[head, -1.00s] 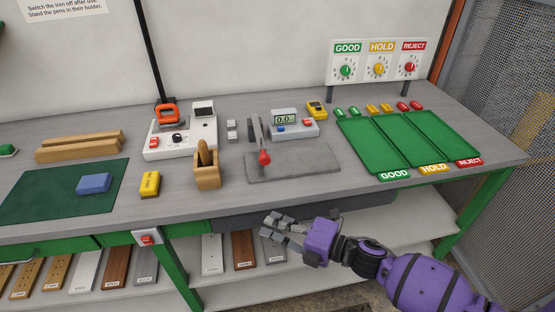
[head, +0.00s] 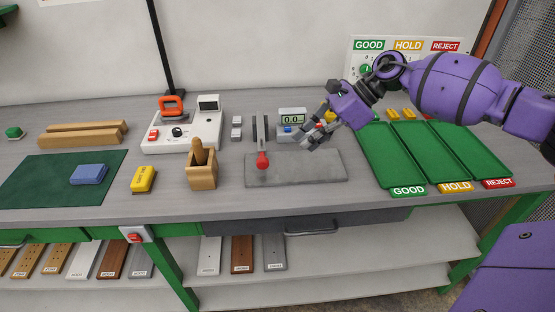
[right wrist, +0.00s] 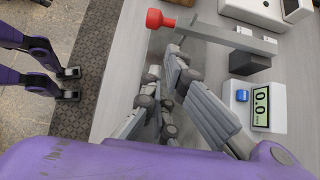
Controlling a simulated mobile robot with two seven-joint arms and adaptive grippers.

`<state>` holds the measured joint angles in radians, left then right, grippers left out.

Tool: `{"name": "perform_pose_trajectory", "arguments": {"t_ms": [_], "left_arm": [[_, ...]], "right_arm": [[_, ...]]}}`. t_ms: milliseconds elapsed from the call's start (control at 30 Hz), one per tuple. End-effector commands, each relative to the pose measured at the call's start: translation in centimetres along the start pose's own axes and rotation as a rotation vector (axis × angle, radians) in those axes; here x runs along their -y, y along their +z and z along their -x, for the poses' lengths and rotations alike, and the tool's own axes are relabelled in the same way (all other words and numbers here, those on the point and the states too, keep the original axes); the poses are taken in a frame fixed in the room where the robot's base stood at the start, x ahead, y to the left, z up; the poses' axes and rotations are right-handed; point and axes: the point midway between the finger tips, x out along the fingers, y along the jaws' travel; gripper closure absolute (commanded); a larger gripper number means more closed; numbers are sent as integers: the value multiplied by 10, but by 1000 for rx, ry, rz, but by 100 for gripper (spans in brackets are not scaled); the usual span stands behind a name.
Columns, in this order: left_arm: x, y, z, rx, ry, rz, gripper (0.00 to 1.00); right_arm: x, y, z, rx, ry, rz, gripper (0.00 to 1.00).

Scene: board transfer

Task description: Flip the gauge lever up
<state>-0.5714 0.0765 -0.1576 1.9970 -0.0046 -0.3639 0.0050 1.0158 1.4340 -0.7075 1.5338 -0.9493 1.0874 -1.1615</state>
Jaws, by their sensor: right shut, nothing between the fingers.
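The gauge lever is a grey arm with a red knob (head: 262,160), at the grey stone plate (head: 320,168) in the middle of the bench. Its arm lies low, with the knob toward the bench's front edge. The knob also shows in the right wrist view (right wrist: 158,18), just beyond my fingers. My right gripper (head: 304,142) is shut and empty, above the back right part of the plate, right of the lever and apart from it. It partly hides the gauge readout box (head: 292,115), which shows 0.0. In the right wrist view the shut fingers (right wrist: 168,80) point toward the knob. My left gripper is not in view.
The plate's front part is clear.

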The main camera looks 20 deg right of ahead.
Motion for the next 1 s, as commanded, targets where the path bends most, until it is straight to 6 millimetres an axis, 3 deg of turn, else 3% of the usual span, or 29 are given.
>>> {"name": "perform_pose_trajectory", "arguments": {"t_ms": [467, 1000], "left_arm": [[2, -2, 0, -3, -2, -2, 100], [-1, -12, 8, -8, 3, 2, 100]], "right_arm": [[0, 0, -6, -3, 1, 5, 100], [1, 1, -89, -2, -2, 4, 100]]}}
